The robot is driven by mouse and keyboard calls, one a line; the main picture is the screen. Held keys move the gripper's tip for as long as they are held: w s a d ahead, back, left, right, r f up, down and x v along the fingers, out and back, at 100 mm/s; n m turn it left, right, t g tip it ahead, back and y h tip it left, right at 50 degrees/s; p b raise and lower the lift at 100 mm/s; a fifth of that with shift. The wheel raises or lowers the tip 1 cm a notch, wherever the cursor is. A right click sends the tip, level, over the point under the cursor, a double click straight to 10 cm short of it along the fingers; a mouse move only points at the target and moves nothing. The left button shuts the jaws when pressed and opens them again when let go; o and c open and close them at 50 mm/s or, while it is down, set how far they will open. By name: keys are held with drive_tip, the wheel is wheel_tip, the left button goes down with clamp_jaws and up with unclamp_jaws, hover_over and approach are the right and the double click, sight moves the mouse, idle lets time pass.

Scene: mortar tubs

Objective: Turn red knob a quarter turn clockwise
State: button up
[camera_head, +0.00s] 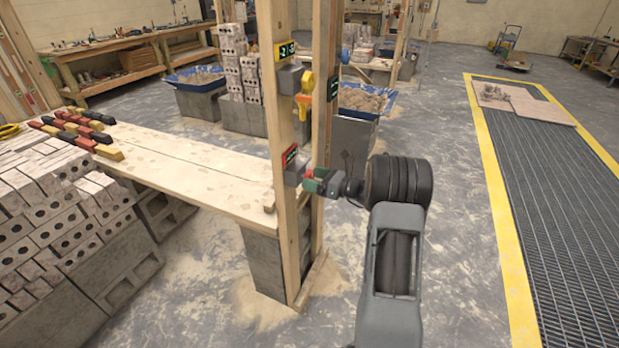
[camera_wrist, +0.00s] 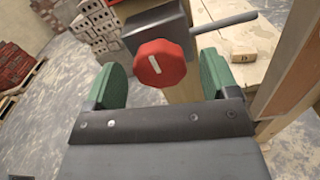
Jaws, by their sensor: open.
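The red knob (camera_wrist: 160,66) is many-sided and sits on the front of a dark grey box (camera_wrist: 153,24) on a wooden post. A short white mark on its face slants from upper left to lower right in the wrist view. My gripper (camera_wrist: 162,78) is open, with one green finger to the left of the knob and one to the right.
A grey lever (camera_wrist: 225,22) sticks out right of the box. Higher on the wooden post (camera_head: 292,225) are yellow handles (camera_head: 306,83) and another grey box (camera_head: 289,78). A wooden worktop (camera_head: 190,165) lies left; open floor (camera_head: 455,270) lies right.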

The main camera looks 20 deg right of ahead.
drive_tip(key=shift+x, duration=0.85)
drive_tip(key=shift+c, duration=0.3)
drive_tip(key=c, duration=0.9)
drive_tip(key=shift+o, duration=0.2)
drive_tip(key=shift+p, duration=0.35)
drive_tip(key=m+p, duration=0.3)
drive_tip(key=shift+r, duration=0.25)
drive_tip(key=m+p, duration=0.4)
drive_tip(key=m, duration=0.1)
drive_tip(key=shift+m+p, duration=0.3)
drive_tip(key=shift+p, duration=0.05)
drive_tip(key=m+p, duration=0.3)
drive_tip(key=m, duration=0.1)
drive_tip(key=shift+f, duration=0.15)
drive_tip(key=shift+d+f+m+p, duration=0.15)
drive_tip(key=shift+m+p, duration=0.75)
drive_tip(key=shift+m, duration=1.6)
